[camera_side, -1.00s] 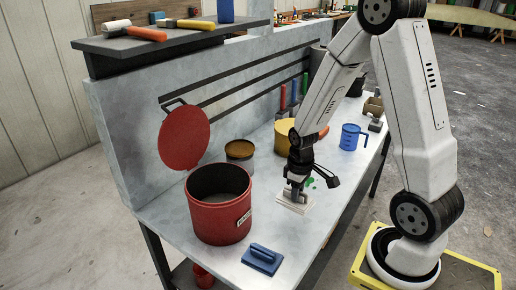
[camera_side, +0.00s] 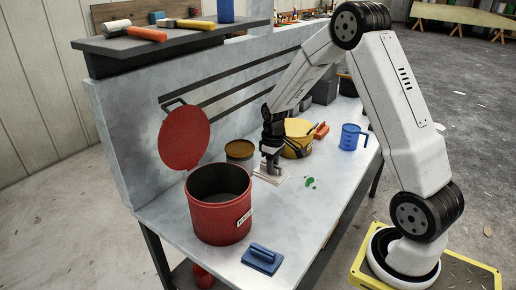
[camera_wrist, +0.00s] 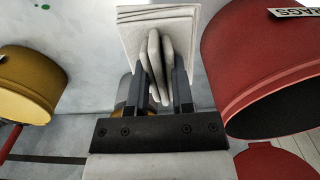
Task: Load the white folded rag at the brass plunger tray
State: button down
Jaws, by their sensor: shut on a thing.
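My gripper (camera_side: 270,164) is shut on the white folded rag (camera_side: 281,180), low over the bench; I cannot tell whether the rag touches the bench. In the wrist view the rag (camera_wrist: 146,20) sticks out beyond the fingers (camera_wrist: 168,88), with a fold pinched up between them. The round brass-coloured vessel (camera_side: 239,151), which looks like the plunger tray, stands by the back wall, just behind and left of my gripper. In the wrist view only a sliver of it (camera_wrist: 121,108) shows behind the fingers.
An open red can (camera_side: 219,215) labelled RAGS stands at the front left, its red lid (camera_side: 184,137) raised against the wall. A yellow container (camera_side: 297,146) is close to the right of my gripper. A blue jug (camera_side: 351,137) and a blue handled block (camera_side: 263,258) are on the bench (camera_side: 315,208).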

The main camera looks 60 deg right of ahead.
jog(key=w+d+r, duration=0.3)
jog(key=w+d, duration=0.1)
jog(key=w, duration=0.5)
jog(key=w+d+r, duration=0.3)
jog(key=w, duration=0.6)
jog(key=shift+w+d+r, duration=0.25)
jog(key=shift+d, duration=0.15)
jog(key=shift+f, duration=0.15)
send_over(241, 148)
jog(key=shift+f, duration=2.8)
jog(key=shift+f, duration=1.2)
dwell(0.5)
jog(key=shift+r, duration=0.15)
notch_tip(241, 148, up, 7)
dwell(1.2)
